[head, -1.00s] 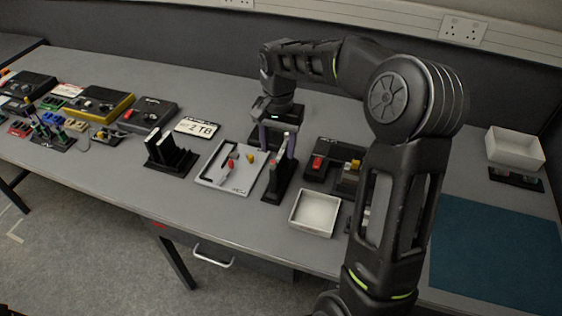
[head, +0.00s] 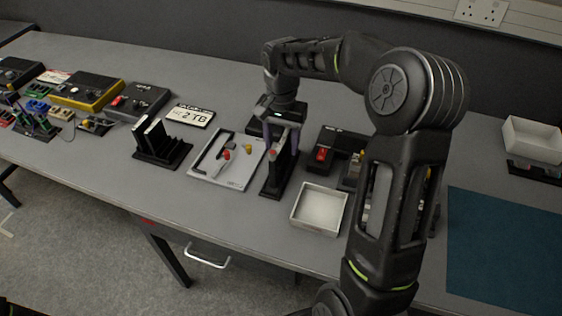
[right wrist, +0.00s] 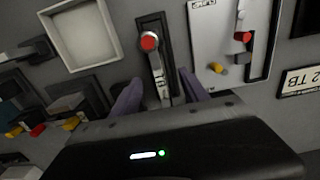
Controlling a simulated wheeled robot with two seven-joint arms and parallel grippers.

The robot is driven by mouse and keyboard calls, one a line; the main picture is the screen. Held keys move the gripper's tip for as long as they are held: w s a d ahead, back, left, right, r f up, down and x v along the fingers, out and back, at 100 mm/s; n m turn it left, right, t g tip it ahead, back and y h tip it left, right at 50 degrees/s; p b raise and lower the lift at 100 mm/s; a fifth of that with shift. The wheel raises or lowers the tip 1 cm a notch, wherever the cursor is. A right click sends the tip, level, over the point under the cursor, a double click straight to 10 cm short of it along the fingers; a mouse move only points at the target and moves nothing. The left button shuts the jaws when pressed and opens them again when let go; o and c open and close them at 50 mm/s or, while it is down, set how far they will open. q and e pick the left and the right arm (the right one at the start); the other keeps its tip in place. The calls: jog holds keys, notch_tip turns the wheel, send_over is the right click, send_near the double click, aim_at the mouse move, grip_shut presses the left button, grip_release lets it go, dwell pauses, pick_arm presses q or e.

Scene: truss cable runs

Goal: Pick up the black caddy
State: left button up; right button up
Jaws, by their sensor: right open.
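A narrow black holder (head: 274,181), seemingly the black caddy, stands on the grey bench between a white panel and a white tray. In the right wrist view, the black holder (right wrist: 142,24) has a red round top and a silver part. My right gripper (head: 282,151) points down over it, open. In the right wrist view, the gripper's two purple-grey fingers (right wrist: 161,89) lie on either side of the holder's near end, apart from each other. Whether either finger touches it I cannot tell. My left gripper is not in view.
A white panel (head: 232,172) with red and yellow parts lies left of the holder, and a white tray (head: 319,208) right of it. A black slotted rack (head: 165,152) stands farther left. A dark device with a red switch (head: 321,154) sits close behind the tray. A blue mat (head: 505,255) is clear.

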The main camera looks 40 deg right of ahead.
aim_at(281, 158)
jog(key=shift+f, duration=0.4)
notch_tip(281, 158, down, 5)
jog(key=shift+f+p, duration=0.1)
jog(key=shift+p, duration=0.55)
jog(key=shift+c, duration=0.5)
grip_shut()
